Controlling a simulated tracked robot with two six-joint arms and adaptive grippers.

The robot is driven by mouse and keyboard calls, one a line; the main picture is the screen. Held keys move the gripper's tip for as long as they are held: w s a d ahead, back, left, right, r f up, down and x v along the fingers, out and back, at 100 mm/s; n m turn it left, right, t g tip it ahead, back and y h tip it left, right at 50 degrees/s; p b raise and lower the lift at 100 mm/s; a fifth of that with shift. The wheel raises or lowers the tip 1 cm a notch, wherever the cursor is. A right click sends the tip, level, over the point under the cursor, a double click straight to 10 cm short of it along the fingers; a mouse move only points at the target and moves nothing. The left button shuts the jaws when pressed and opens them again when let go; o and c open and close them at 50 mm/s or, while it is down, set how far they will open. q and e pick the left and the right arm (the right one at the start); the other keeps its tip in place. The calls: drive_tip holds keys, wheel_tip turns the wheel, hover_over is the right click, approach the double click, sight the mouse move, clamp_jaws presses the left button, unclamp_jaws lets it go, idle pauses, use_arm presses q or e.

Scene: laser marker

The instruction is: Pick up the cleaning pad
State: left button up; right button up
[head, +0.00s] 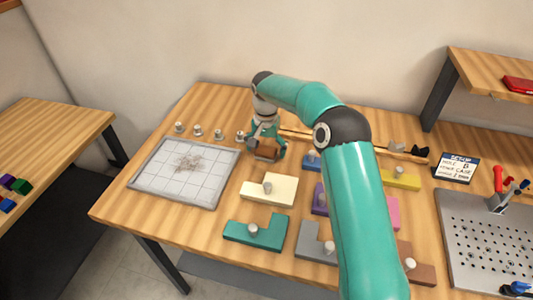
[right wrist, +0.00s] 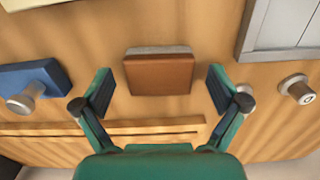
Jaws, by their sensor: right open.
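The cleaning pad (right wrist: 158,75) is a brown block with a grey layer along one side. It lies on the wooden table, centred between the two fingers of my right gripper (right wrist: 160,92) in the right wrist view. The fingers are wide apart, with a gap on each side of the pad. In the head view the pad (head: 266,149) shows below my right gripper (head: 266,143), partly covered by it. My left gripper does not show in either view.
A cream block (head: 268,190) and a blue block (right wrist: 35,85) with knobs are nearby. A wooden rail (head: 300,134) runs along the back.

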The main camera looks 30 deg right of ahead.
drive_tip(key=shift+c, duration=0.2)
drive_tip(key=c, duration=1.2)
drive_tip(key=shift+r, duration=0.1)
wheel_tip(320, 180, up, 9)
drive_tip(key=shift+w+r, duration=0.1)
wheel_tip(320, 180, up, 11)
drive_tip(key=p, duration=0.5)
hover_over(266, 150)
drive_tip(key=shift+f, duration=0.2)
